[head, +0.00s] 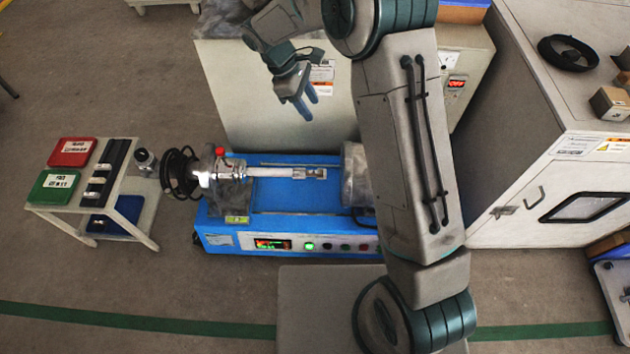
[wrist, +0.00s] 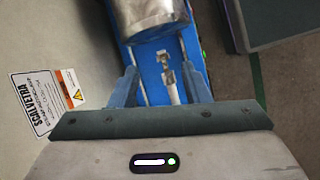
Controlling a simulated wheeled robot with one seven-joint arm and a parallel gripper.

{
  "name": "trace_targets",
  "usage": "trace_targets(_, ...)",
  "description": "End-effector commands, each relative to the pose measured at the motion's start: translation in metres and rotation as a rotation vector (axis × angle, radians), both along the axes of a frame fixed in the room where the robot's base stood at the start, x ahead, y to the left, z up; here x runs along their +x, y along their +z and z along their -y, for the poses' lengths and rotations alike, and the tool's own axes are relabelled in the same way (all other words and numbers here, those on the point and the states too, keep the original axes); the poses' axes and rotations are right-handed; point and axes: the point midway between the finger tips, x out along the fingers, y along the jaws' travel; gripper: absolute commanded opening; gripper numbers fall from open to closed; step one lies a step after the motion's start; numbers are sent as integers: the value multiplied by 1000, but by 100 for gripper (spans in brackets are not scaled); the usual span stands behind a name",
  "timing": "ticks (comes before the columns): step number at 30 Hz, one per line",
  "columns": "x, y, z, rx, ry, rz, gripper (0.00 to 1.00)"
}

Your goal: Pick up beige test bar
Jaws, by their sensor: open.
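A pale, beige-white bar (head: 270,172) lies level along the top of the blue test machine (head: 300,201). Its left end meets a metal chuck (head: 228,178), and its right end meets a small silver clamp (head: 311,173). In the wrist view the bar (wrist: 173,91) shows partly, between my fingers and beyond them, with its near part hidden by the gripper body. My gripper (head: 309,107) is open and empty. It is in the air on the far side of the machine, apart from the bar. Its fingers also show in the wrist view (wrist: 160,75).
A grey cylinder (head: 357,175) sits at the machine's right end, partly behind my arm. At left, a small table (head: 133,185) holds green (head: 55,186) and red trays (head: 73,152) and a dark rack (head: 105,172). Grey cabinets (head: 275,95) stand behind and at right (head: 515,130).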

Motion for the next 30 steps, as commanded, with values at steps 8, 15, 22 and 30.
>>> trace_targets(8, 21, -143, -54, -76, 250, -146, 43)
trace_targets(15, 25, -187, -69, -104, 334, -196, 43)
trace_targets(22, 22, -221, -51, -106, 340, -203, 43)
trace_targets(30, 19, -256, -28, -105, 339, -200, 43)
